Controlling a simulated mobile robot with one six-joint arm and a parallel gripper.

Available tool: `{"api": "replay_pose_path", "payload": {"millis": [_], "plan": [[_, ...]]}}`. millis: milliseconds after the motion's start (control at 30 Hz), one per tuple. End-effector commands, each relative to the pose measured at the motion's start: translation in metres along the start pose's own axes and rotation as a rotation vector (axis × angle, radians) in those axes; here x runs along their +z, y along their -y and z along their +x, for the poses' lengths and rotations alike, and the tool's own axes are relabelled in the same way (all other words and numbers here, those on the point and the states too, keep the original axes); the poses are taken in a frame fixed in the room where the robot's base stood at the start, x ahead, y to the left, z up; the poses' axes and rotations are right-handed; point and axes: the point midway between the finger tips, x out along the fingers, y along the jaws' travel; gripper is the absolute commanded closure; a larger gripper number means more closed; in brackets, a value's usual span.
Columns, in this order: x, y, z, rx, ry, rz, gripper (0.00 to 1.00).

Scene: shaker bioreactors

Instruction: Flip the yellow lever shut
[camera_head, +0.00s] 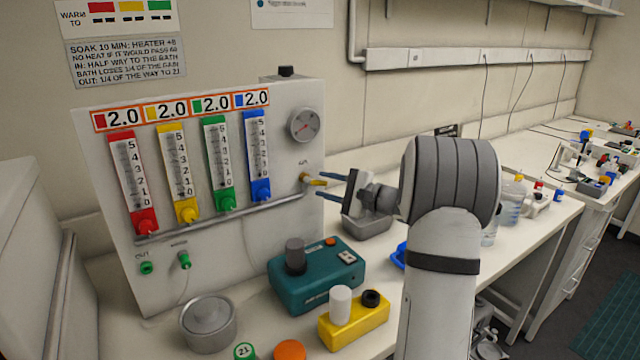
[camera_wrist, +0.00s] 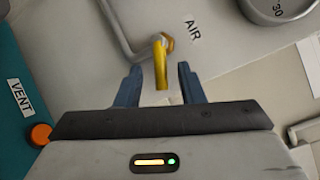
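The yellow lever (camera_head: 314,181) sits on a brass fitting at the right end of the grey pipe on the gas panel, below the gauge. In the wrist view the yellow lever (camera_wrist: 160,62) lies between the fingers of my gripper (camera_wrist: 160,80), next to the AIR label. The fingers are apart, with a gap on each side of the lever. In the head view my gripper (camera_head: 330,187) reaches in from the right, its blue fingertips close to the lever. Whether the fingers touch the lever's outer end is not clear.
The panel (camera_head: 270,240) carries several coloured flow tubes and a round gauge (camera_head: 304,125). Below stand a teal box (camera_head: 318,283), a yellow block (camera_head: 353,322), a metal pot (camera_head: 208,324) and a grey tray (camera_head: 367,226).

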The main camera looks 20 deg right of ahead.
Motion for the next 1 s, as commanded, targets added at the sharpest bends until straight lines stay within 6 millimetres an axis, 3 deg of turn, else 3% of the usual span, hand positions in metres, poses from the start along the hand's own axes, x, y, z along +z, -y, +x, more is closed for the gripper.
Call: {"api": "replay_pose_path", "payload": {"millis": [367,800,1000], "plan": [[-0.0003,-0.0002,0.0074,0.000,-0.001,0.000,0.65],[-0.0004,-0.0002,0.0068,0.000,-0.001,0.000,1.00],[-0.0008,-0.0010,0.0067,0.003,-0.002,-0.005,1.00]]}}
